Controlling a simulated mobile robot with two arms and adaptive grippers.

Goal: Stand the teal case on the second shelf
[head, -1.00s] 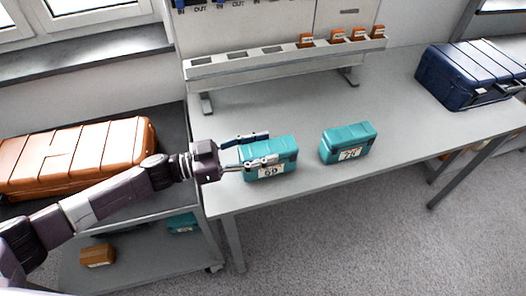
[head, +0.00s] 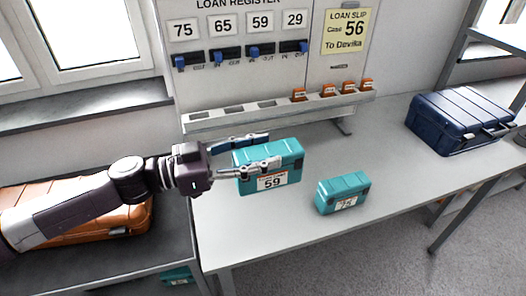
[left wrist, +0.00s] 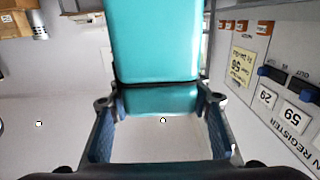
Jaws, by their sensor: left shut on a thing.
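A teal case labelled 59 (head: 268,180) is upright between the fingers of my left gripper (head: 272,150) and appears raised above the grey table. In the left wrist view the teal case (left wrist: 155,45) fills the space between the fingertips (left wrist: 162,103), which press on its two sides. A second, smaller-looking teal case (head: 343,192) stands on the table to its right; its label is hard to read now. I cannot tell which surface is the second shelf. My right gripper is not in view.
A loan register board (head: 245,75) with blue sliders and a slip reading Case 56 (head: 346,30) stands behind. A slotted rack (head: 230,117) holds orange tags. A navy case (head: 455,125) sits at the right. An orange case (head: 110,215) lies on the left cart. A shelf frame (head: 490,45) stands at far right.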

